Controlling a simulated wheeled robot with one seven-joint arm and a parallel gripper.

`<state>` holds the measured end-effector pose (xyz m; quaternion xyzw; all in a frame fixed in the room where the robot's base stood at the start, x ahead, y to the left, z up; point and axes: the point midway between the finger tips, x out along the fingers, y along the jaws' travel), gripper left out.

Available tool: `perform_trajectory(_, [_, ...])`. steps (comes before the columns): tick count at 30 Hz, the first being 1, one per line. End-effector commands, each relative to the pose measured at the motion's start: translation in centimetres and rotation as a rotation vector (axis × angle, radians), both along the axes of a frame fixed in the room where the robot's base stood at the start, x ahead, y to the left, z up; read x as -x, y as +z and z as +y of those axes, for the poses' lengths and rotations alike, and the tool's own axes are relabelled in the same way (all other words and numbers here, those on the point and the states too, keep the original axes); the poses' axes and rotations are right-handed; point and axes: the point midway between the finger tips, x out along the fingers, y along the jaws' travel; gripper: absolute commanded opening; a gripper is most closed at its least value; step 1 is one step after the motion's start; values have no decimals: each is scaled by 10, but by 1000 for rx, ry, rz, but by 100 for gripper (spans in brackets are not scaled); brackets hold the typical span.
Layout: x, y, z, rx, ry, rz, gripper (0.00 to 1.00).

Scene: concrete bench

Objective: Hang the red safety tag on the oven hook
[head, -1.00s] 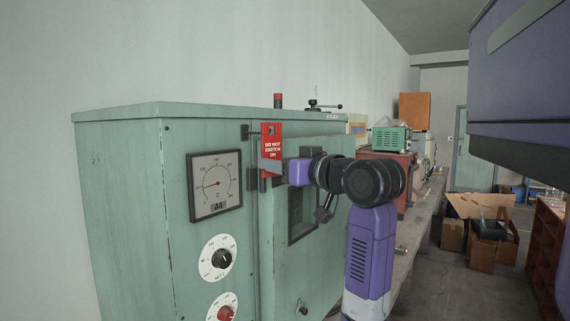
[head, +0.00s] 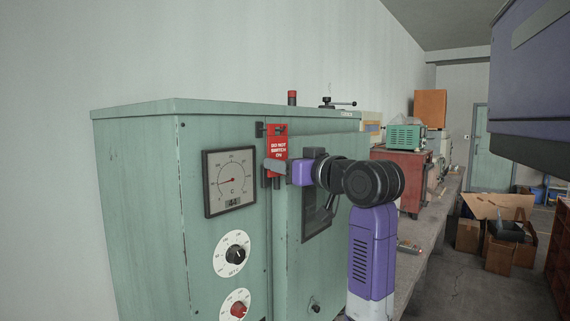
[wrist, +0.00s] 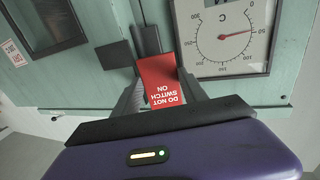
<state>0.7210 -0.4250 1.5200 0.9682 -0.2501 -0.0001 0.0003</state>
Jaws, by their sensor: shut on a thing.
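The red safety tag (head: 278,143), with white "DO NOT SWITCH ON" lettering, is upright in front of the green oven (head: 140,180), near the door's upper left edge. My gripper (head: 275,167) is shut on its lower part. In the wrist view the tag (wrist: 160,82) appears upside down between the two fingers (wrist: 160,95). A dark fitting (head: 260,130) on the oven shows beside the tag's top, possibly the hook. I cannot tell whether the tag's hole is around it. Dark grey bars (wrist: 147,40) show beyond the tag in the wrist view.
A temperature dial (head: 230,181) and knobs (head: 236,254) are left of the tag on the oven front. A red-topped post (head: 292,98) and a valve-like fitting (head: 338,104) stand at the oven top. The bench (head: 440,205) runs back to the right, carrying a red cabinet (head: 405,170).

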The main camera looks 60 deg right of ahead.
Motion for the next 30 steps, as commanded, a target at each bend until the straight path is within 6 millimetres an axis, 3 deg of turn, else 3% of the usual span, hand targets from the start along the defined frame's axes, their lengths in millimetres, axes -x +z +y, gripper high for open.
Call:
perform_trajectory(8, [0,0,0,0,0,-1,4])
perform_trajectory(9, [0,0,0,0,0,-1,52])
perform_trajectory(13, [0,0,0,0,0,-1,75])
perform_trajectory(23, [2,0,1,1,0,0,75])
perform_trajectory(30, [29,-1,16,5,-1,-3,75])
